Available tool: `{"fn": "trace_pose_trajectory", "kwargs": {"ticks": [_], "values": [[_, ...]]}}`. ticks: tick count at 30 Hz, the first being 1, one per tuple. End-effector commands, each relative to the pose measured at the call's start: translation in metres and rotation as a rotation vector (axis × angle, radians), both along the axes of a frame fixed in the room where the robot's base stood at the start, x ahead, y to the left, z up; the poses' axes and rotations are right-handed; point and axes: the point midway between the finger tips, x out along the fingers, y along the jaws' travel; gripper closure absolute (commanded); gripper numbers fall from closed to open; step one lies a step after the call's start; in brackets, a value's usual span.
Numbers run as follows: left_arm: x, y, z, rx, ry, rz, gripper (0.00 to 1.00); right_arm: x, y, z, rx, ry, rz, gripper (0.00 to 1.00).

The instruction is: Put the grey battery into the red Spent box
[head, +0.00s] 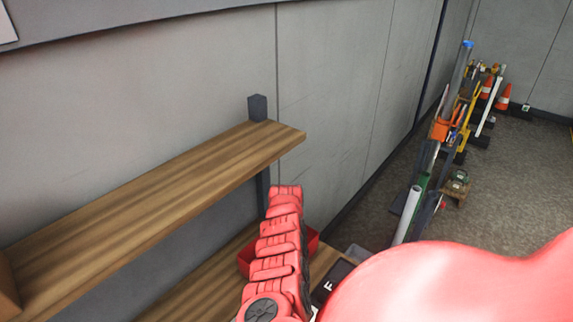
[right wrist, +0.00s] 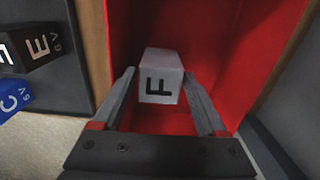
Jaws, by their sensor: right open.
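The grey battery (right wrist: 160,78), a pale block with a black letter F on its face, is in the right wrist view, within the outline of the red box (right wrist: 235,40). My right gripper (right wrist: 159,88) is open, with one finger on each side of the battery. I cannot tell whether the battery rests on the box floor. In the head view the red box (head: 313,241) stands on the lower wooden shelf, mostly hidden behind my red arm. My right gripper's fingers are hidden there. My left gripper is not in view.
A black block marked E (right wrist: 38,46) and a blue block (right wrist: 14,98) lie left of the box in the wrist view. A black item marked F (head: 331,283) is beside my arm. An upper wooden shelf (head: 150,195) runs above, against the grey wall.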

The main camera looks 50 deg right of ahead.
Motion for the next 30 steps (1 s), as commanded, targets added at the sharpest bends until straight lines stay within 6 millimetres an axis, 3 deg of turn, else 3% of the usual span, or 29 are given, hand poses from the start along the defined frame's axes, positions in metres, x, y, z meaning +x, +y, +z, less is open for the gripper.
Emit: {"fn": "trace_pose_trajectory", "kwargs": {"ticks": [5,12,18,30], "values": [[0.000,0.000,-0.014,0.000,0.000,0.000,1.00,0.002,0.001,0.025,-0.002,-0.005,0.002,0.25],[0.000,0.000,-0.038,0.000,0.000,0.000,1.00,0.002,0.000,0.079,-0.003,-0.007,0.001,0.25],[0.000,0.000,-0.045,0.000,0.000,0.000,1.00,0.001,0.000,0.108,0.000,-0.004,-0.001,0.25],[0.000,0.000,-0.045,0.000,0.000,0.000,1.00,0.000,0.000,0.114,0.001,-0.001,-0.002,0.25]]}}
